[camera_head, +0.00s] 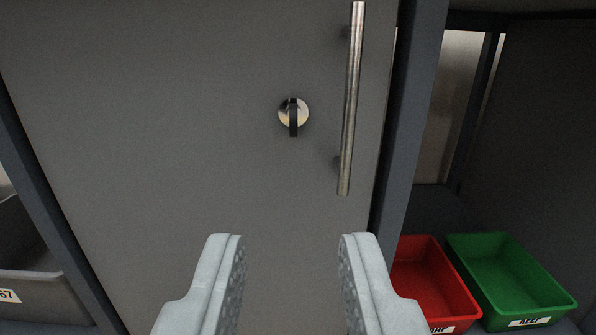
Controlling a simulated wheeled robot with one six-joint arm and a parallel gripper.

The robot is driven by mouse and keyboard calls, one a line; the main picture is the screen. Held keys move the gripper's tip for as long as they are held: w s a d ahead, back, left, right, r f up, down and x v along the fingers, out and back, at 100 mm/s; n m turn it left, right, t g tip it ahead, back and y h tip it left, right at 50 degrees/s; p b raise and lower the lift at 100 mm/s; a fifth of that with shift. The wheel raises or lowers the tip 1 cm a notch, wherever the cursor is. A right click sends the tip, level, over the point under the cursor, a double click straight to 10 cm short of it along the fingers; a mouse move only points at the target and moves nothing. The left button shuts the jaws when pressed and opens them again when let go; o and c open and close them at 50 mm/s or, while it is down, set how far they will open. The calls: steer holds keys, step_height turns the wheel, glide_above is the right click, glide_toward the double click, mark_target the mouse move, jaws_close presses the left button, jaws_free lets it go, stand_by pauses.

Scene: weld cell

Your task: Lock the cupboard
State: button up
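The grey cupboard door (180,140) fills the middle of the view and appears shut in its frame. A long vertical metal bar handle (350,100) is to the right of the lock. My gripper (291,240) is open and empty, its two pale fingers spread wide below the lock in the picture. The fingers appear apart from the door. Whether the bolt is out is hidden.
A red bin (425,270) and a green bin (508,272) stand in an open compartment at the lower right, past the dark frame post (408,130). A grey bin (35,290) is at the lower left. The door area around the lock is clear, except for the handle.

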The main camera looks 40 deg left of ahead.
mark_target(293, 123)
steer(key=x, duration=1.7)
steer(key=shift+w+a+f, duration=0.1)
steer(key=shift+w+f, duration=0.05)
jaws_close()
